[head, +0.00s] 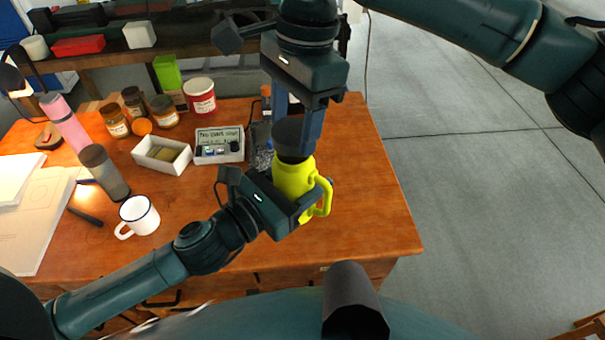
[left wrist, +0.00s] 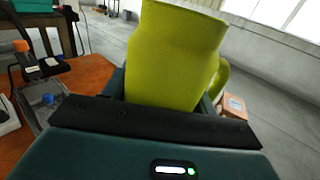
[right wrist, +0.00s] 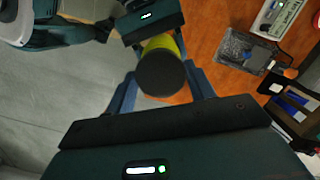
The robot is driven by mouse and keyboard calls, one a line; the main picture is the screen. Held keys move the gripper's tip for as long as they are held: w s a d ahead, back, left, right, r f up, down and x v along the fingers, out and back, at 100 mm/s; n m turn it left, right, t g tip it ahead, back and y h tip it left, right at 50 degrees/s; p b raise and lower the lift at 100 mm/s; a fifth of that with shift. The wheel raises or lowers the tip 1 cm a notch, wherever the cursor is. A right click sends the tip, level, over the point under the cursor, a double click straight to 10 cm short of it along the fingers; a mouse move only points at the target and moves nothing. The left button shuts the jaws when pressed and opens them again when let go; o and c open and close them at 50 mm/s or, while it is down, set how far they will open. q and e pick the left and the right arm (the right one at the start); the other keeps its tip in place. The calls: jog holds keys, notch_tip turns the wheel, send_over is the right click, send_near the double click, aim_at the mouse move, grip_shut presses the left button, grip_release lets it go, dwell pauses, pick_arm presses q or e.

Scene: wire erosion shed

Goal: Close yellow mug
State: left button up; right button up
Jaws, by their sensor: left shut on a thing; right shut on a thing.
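The yellow mug (head: 293,181) is upright over the front right of the wooden table, its handle to the right. My left gripper (head: 298,205) is shut on its body from the left. A dark round lid (head: 289,137) is at the mug's mouth. My right gripper (head: 301,143) comes from above and is shut on the lid. The right wrist view shows the lid (right wrist: 161,73) between the fingers, with the yellow body beyond.
A white enamel mug (head: 139,215), a grey bottle with a brown cap (head: 107,176), a white box (head: 162,155) and a label device (head: 219,145) stand on the table (head: 370,200) to the left. Jars stand behind.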

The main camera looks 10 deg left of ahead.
jog(key=shift+r, duration=0.1)
dwell(0.5)
jog(key=shift+f, duration=0.95)
jog(key=shift+f, duration=0.55)
jog(key=m+t, duration=0.1)
jog(key=m, duration=0.5)
jog(key=shift+s, duration=0.1)
jog(key=o, duration=1)
